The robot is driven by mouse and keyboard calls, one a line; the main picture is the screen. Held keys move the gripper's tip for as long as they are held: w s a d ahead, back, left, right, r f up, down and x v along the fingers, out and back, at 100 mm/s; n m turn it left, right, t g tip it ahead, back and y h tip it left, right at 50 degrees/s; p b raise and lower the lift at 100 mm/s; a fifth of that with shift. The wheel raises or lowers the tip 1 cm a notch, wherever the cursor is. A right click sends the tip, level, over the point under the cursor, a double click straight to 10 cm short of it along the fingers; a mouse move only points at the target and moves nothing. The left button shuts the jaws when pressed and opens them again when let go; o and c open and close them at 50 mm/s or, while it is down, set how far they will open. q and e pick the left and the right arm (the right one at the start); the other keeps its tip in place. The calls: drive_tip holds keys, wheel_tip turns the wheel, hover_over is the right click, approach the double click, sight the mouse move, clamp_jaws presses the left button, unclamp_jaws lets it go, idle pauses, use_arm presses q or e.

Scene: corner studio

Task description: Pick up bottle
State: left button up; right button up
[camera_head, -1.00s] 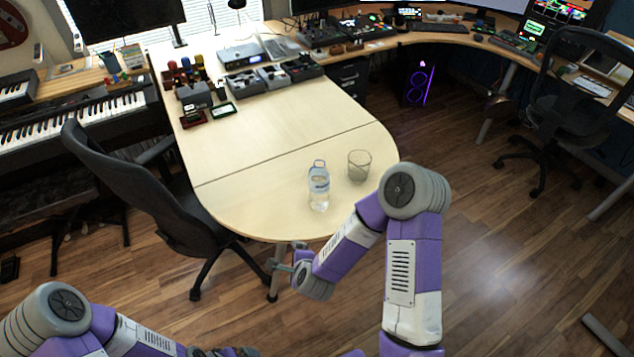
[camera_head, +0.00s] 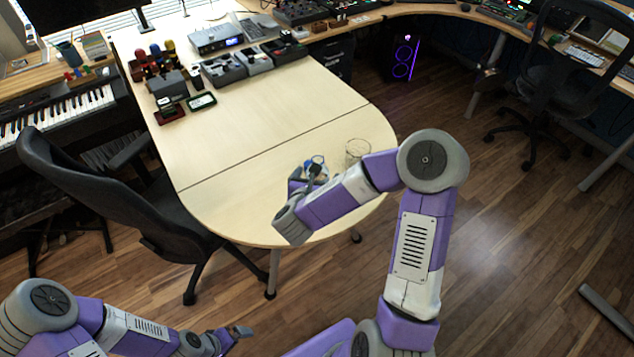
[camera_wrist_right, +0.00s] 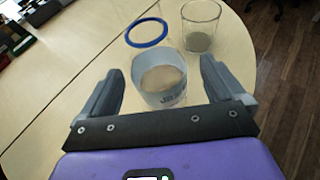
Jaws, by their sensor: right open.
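The clear bottle stands on the table (camera_head: 230,150). In the head view only its blue-ringed top (camera_head: 318,160) and a little of its side show, the rest hidden behind my right arm. In the right wrist view the bottle (camera_wrist_right: 160,78) is between the two fingers of my right gripper (camera_wrist_right: 161,70), with its blue ring beyond. The fingers are open, with gaps visible on both sides of the bottle. In the head view my right gripper (camera_head: 307,178) is at the bottle. My left gripper (camera_head: 240,332) is low at the bottom left, away from the table; its jaws are unclear.
A clear glass (camera_head: 357,151) stands on the table just right of the bottle, and it also shows in the right wrist view (camera_wrist_right: 200,26). An office chair (camera_head: 90,190) is at the table's left side. Several devices (camera_head: 225,68) sit at the far end. The middle of the table is clear.

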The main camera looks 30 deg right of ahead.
drive_tip(key=x, duration=0.4)
drive_tip(key=shift+w+f+b, duration=0.1)
drive_tip(key=shift+b, duration=0.25)
drive_tip(key=c, duration=1.3)
